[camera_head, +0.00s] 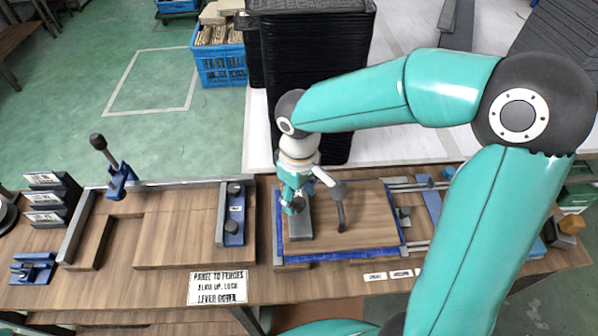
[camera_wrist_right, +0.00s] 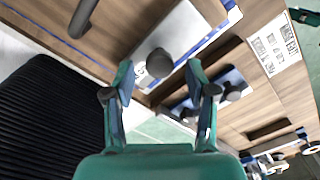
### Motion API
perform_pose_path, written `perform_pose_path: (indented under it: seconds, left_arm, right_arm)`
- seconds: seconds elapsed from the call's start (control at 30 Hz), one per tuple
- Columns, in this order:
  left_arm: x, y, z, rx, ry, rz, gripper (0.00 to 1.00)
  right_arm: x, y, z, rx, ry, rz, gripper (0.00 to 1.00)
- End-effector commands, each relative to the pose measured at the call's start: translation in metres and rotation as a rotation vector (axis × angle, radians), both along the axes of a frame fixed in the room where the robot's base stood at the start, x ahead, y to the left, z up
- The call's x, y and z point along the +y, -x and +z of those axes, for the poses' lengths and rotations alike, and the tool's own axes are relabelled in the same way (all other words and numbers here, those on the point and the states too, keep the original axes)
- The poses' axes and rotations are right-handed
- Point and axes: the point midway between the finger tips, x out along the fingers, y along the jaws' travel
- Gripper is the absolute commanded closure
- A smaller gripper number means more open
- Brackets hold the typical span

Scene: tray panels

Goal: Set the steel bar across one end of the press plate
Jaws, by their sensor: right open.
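The steel bar (camera_head: 300,223) is a flat grey block with a dark round knob on top. It lies across the left end of the wooden press plate (camera_head: 367,222). The plate has a dark arched handle (camera_head: 341,212) near its middle. My right gripper (camera_head: 296,203) is above the bar, pointing down. In the right wrist view the bar (camera_wrist_right: 186,32) shows past my right gripper (camera_wrist_right: 158,72), whose fingers are apart on either side of the knob (camera_wrist_right: 159,63). I cannot tell whether they touch it. My left gripper is not in view.
A blue edging (camera_head: 350,256) borders the press plate. A wooden fixture (camera_head: 170,231) with grey fences and an upright lever (camera_head: 113,160) stands to the left. A label (camera_head: 217,288) lies in front. Black stacked trays (camera_head: 305,75) rise behind the bench.

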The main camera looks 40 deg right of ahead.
Motion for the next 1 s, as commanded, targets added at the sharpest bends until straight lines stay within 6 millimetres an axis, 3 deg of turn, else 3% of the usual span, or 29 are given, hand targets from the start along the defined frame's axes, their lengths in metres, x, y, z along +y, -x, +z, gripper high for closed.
perform_pose_path:
  seconds: [0.2,0.4,0.6,1.0]
  left_arm:
    - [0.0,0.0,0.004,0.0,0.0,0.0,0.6]
    - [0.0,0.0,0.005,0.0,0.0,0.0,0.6]
    - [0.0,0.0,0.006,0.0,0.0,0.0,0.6]
    - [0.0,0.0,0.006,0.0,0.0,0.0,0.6]
  right_arm:
    - [0.0,-0.001,0.048,-0.007,-0.001,0.001,0.44]
    - [0.0,-0.001,0.08,-0.004,0.0,0.0,0.44]
    - [0.0,0.0,0.092,-0.001,0.0,0.0,0.44]
    - [0.0,0.0,0.092,0.0,0.0,0.0,0.44]
